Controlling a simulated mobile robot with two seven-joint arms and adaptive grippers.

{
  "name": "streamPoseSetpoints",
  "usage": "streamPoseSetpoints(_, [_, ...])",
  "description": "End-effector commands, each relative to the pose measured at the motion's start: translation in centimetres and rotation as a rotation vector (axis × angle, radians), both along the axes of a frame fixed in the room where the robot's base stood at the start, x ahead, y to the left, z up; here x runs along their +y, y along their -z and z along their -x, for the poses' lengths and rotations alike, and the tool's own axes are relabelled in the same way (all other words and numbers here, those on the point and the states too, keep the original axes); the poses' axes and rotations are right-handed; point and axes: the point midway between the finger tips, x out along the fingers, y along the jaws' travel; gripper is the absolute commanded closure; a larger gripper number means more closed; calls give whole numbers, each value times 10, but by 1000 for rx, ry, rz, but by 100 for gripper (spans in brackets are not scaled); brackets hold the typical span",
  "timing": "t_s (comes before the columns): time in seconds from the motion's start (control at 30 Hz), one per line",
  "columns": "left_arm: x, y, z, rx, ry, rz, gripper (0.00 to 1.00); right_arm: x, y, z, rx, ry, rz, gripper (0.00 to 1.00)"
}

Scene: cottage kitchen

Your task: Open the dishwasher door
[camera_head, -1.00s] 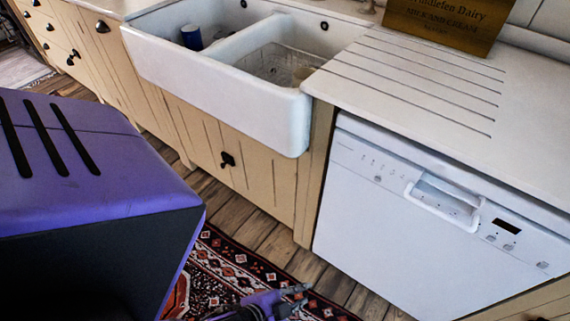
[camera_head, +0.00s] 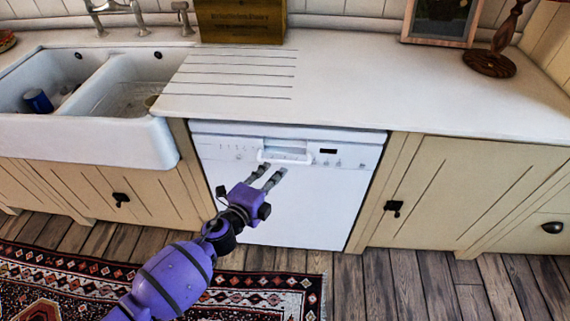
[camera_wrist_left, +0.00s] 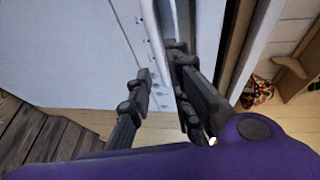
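The white dishwasher (camera_head: 290,205) stands under the counter with its door shut. Its recessed handle (camera_head: 284,156) is in the middle of the control panel, left of a small dark display. My left gripper (camera_head: 272,171) is open just in front of the door, its fingertips at or just below the handle. In the left wrist view the two dark fingers (camera_wrist_left: 162,62) are apart, with the white panel edge behind them. I cannot tell whether they touch the handle. My right gripper is not in view.
A white double sink (camera_head: 110,140) with a blue cup (camera_head: 38,101) is at the left. The counter (camera_head: 370,95) above the dishwasher holds a picture frame (camera_head: 440,22). A patterned rug (camera_head: 270,290) lies on the wooden floor. Closed cabinets (camera_head: 455,185) stand at the right.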

Motion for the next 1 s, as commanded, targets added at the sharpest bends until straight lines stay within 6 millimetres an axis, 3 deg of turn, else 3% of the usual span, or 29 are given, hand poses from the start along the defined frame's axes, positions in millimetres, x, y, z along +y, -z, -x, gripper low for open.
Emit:
streamPoseSetpoints(0.5, [-27,14,-63,0,0,-1,82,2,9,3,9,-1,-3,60])
streamPoseSetpoints(0.87, [-29,14,-70,0,0,0,82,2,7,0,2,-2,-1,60])
streamPoseSetpoints(1.0, [-29,14,-70,0,0,0,97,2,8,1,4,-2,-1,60])
